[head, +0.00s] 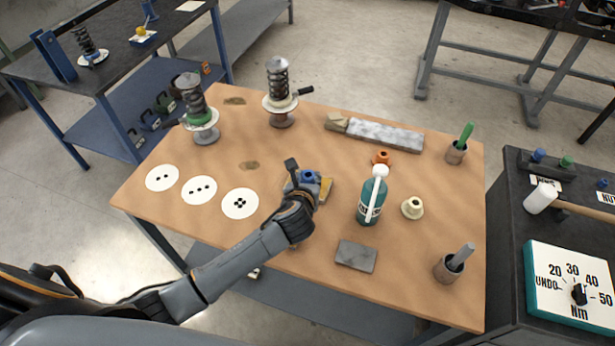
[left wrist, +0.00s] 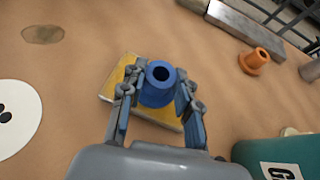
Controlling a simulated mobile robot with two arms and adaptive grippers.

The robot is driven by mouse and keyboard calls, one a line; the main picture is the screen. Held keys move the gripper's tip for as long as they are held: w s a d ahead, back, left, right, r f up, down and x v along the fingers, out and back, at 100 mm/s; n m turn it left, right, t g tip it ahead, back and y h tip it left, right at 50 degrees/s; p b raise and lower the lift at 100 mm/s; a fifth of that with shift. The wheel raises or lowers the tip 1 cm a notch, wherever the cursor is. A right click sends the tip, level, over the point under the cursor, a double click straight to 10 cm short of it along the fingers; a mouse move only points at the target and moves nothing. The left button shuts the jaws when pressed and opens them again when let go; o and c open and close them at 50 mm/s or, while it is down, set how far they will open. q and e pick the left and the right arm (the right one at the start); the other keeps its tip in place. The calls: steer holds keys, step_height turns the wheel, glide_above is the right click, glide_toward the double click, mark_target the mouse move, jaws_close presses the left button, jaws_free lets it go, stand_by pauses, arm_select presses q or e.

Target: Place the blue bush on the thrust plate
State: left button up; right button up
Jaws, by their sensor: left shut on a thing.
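The blue bush (head: 308,176) is a short cylinder with a hole in its top and a wider base. My left gripper (head: 305,183) is shut on it near the middle of the table. The left wrist view shows the bush (left wrist: 160,84) upright between both fingers, above or on a yellow-topped block (left wrist: 155,130). I cannot tell whether the bush touches the block. Two spring stands with round plates, a left one (head: 203,120) and a right one (head: 281,104), stand at the back left. I cannot tell which part is the thrust plate. My right gripper is not in view.
A grey slab (head: 356,256) lies in front. White dotted discs (head: 240,204) lie left. A metal bar (head: 385,134) lies behind.

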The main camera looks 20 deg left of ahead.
arm_select(q)
steer(key=shift+f, duration=0.15)
steer(key=o, duration=1)
steer(key=shift+o, duration=0.2)
steer(key=shift+r, duration=0.25)
steer(key=v, duration=1.2)
steer(key=shift+a, duration=0.1)
steer(key=shift+f, duration=0.1)
